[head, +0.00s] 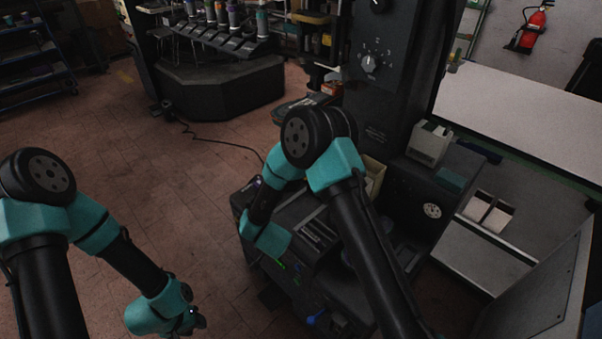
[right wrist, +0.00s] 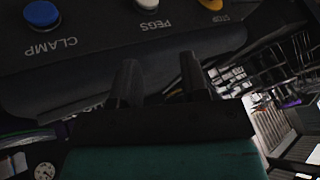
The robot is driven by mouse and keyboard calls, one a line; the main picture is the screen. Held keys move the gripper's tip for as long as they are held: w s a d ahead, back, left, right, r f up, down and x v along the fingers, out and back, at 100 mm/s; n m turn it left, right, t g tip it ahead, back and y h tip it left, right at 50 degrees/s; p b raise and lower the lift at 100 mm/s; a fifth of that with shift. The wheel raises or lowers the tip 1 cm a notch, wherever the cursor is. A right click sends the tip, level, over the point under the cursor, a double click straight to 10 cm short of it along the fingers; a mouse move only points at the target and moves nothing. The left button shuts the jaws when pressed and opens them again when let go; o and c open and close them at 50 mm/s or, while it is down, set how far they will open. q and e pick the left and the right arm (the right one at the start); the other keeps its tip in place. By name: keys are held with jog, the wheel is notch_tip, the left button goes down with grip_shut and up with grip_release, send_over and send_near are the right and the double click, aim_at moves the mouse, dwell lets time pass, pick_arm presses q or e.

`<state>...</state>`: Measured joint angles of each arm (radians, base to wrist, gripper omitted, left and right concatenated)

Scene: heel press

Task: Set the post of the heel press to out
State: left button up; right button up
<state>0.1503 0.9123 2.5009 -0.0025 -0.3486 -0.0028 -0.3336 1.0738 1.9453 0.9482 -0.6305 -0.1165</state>
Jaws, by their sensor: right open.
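The heel press (head: 400,110) is a dark machine with a tall column at the right of the head view. In the right wrist view, a dark panel carries a blue CLAMP button (right wrist: 41,14) and a white PEGS button (right wrist: 147,3). My right gripper (right wrist: 160,82) is open and empty, its fingers just below this panel in the picture. My left gripper (head: 192,321) hangs low over the floor, away from the press; its jaws are unclear.
A gauge (head: 432,210) is on the press's lower body. The floor at left is mostly clear.

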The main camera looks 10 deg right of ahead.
jog(key=w+d+r+m+h, duration=0.1)
jog(key=w+r+m+h, duration=0.2)
jog(key=r+m+h, duration=0.3)
jog(key=w+d+r+m+t+h, duration=0.1)
jog(key=w+r+m+h, duration=0.3)
jog(key=m, duration=1.2)
notch_tip(320, 180, up, 7)
jog(key=h, duration=0.3)
jog(key=shift+f, duration=0.15)
jog(key=shift+d, duration=0.1)
jog(key=x, duration=1.7)
jog(key=shift+w+d+f, duration=0.1)
jog(key=shift+w, duration=0.1)
grip_shut()
